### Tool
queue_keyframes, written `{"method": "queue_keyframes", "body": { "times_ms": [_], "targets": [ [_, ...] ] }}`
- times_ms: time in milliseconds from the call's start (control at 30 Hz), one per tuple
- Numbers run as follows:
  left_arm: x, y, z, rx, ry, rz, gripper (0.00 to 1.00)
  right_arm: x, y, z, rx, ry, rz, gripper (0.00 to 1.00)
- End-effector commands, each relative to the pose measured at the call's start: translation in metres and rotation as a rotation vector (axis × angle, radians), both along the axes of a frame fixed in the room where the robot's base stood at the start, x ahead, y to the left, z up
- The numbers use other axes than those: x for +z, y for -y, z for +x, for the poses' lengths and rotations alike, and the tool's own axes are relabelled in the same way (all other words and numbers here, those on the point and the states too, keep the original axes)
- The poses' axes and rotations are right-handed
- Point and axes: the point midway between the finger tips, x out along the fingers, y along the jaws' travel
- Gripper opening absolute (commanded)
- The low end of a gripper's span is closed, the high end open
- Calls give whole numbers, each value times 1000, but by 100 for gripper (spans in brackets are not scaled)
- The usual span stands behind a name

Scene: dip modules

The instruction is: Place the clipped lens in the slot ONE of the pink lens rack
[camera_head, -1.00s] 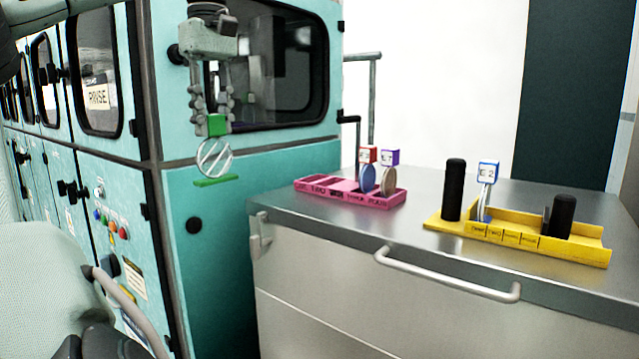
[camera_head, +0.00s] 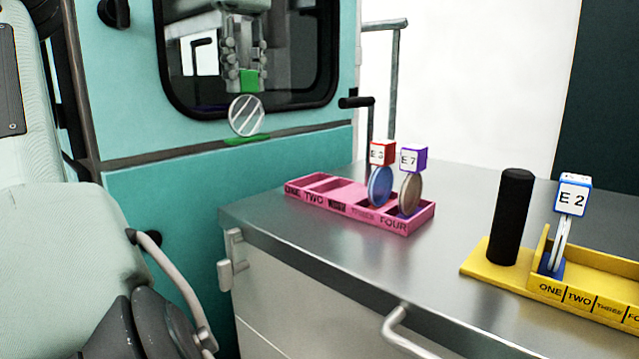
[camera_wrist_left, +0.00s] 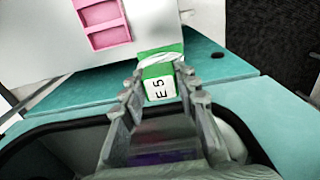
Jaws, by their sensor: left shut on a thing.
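My left gripper (camera_head: 243,78) is shut on the green clip (camera_head: 250,82), which reads E 5 in the left wrist view (camera_wrist_left: 160,88). A clear round lens (camera_head: 246,116) with diagonal stripes hangs below the clip, with a green piece (camera_head: 247,140) under it. It is held in the air, left of and above the pink lens rack (camera_head: 330,212), apart from it. The ONE and TWO slots at the rack's left look empty. A blue lens (camera_head: 379,187) with red E 3 clip and a tan lens (camera_head: 410,196) with purple E 7 clip stand toward the FOUR end. My right gripper is not in view.
The rack stands on a steel counter (camera_head: 330,260). A yellow rack (camera_head: 548,290) at right holds a lens with a blue E 2 clip (camera_head: 572,194), beside a black cylinder (camera_head: 512,217). A teal machine (camera_head: 200,190) with a window stands behind the held lens.

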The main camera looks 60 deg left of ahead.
Motion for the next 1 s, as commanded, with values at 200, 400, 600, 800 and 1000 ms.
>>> {"method": "queue_keyframes", "body": {
  "times_ms": [200,400,600,800,1000],
  "targets": [
    [-6,0,8,-1,-2,-1,0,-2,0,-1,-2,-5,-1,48],
    [-32,3,48,-1,-3,-3,0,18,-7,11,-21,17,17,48],
    [-55,7,91,1,-6,2,0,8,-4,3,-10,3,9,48],
    [-68,9,114,1,-1,1,0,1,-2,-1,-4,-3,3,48],
    [-91,9,116,-1,-1,-1,0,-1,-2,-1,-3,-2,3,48]
  ]
}}
